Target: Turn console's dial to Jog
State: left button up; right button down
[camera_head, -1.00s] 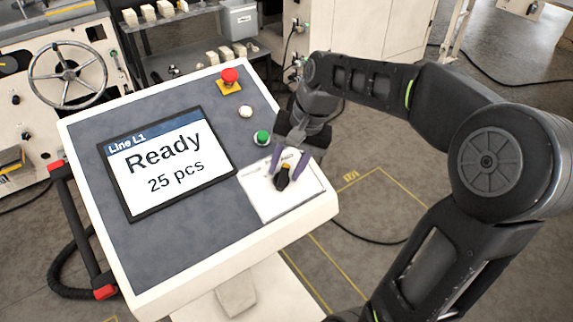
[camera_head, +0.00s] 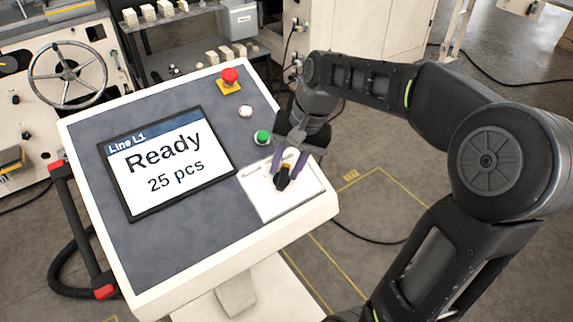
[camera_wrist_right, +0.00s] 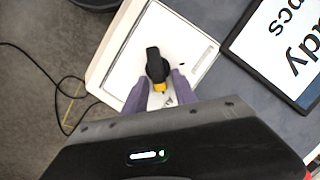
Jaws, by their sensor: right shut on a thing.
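The console (camera_head: 80,125) stands in front of me with its sloped panel and a screen (camera_head: 165,165) reading "Line L1", "Ready" and "25 pcs". Its dial (camera_head: 283,181) is a black knob with a yellow mark on a white plate (camera_head: 305,197) at the panel's lower right. It also shows in the right wrist view (camera_wrist_right: 155,64). My right gripper (camera_head: 287,170) reaches over the panel's right edge, its purple fingers shut on the dial's yellow-marked end. In the right wrist view the fingers (camera_wrist_right: 158,88) flank that end. The plate's markings are too small to read. My left gripper is out of view.
Above the dial on the panel are a green button (camera_head: 262,137), a white button (camera_head: 245,111) and a red emergency stop (camera_head: 230,76). A machine with a handwheel (camera_head: 67,75) stands at the back left. A cable lies on the floor at right.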

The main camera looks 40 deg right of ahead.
jog(key=shift+a+r+n, duration=0.1)
jog(key=shift+n, duration=0.3)
jog(key=n, duration=0.2)
jog(key=n+h, duration=0.1)
jog(key=shift+w+a+g, duration=0.25)
jog(key=shift+a+g, duration=0.05)
jog(key=shift+w+a+n+h, duration=0.15)
jog(key=shift+n+h, duration=0.1)
jog(key=shift+n, duration=0.5)
jog(key=shift+s+a+n+h, duration=0.1)
jog(key=shift+n+h, duration=0.1)
jog(key=shift+n, duration=0.5)
jog(key=shift+w+a+n+h, duration=0.15)
jog(key=shift+n+h, duration=0.1)
jog(key=shift+n, duration=0.5)
jog(key=shift+s+r, duration=0.1)
jog(key=c, duration=1.4)
grip_release()
jog(key=shift+o, duration=0.2)
jog(key=shift+r, duration=0.1)
